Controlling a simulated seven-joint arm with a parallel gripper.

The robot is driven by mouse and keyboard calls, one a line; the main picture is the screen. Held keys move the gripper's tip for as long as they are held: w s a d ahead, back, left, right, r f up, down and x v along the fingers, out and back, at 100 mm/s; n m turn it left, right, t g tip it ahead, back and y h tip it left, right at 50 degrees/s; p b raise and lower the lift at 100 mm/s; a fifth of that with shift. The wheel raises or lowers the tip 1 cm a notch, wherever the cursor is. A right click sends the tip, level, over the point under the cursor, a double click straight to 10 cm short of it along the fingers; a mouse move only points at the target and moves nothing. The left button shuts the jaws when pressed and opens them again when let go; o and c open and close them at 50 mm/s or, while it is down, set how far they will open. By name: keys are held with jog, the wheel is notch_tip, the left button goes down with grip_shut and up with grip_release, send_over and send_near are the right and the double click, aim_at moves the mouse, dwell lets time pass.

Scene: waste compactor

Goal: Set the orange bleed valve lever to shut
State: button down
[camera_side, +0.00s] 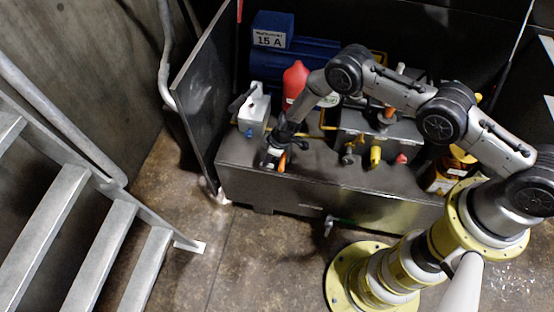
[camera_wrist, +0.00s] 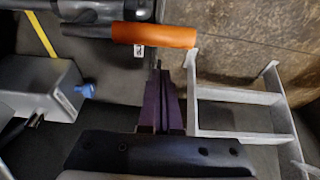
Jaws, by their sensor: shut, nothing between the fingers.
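The orange lever (camera_wrist: 153,35) lies across the top of the wrist view. Its left end meets a dark metal valve body (camera_wrist: 95,14), and its right end is free. A small white tag (camera_wrist: 138,51) shows under the lever. My gripper (camera_wrist: 158,68) is shut and empty, its dark purple fingers pointing at the lever's underside in the picture. I cannot tell whether the tips touch it. In the side view the lever (camera_side: 283,162) is small, near the tank's front left edge. My gripper (camera_side: 275,146) is right beside it, partly hiding the valve.
The dark tank top (camera_side: 310,165) carries a grey box (camera_side: 254,112) with a blue knob (camera_side: 249,133), a red bottle (camera_side: 294,82) and yellow pipes. An upright dark panel (camera_side: 205,90) stands at left. Metal stairs (camera_side: 100,255) are at lower left; the floor between is clear.

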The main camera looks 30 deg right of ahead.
aim_at(283, 159)
jog(key=shift+s+d+r, duration=0.2)
jog(key=shift+s+d, duration=0.35)
jog(key=shift+d, duration=0.05)
jog(key=shift+s+d+r, duration=0.15)
jog(key=shift+s+d, duration=0.4)
jog(key=shift+d, duration=0.05)
jog(key=shift+s, duration=0.1)
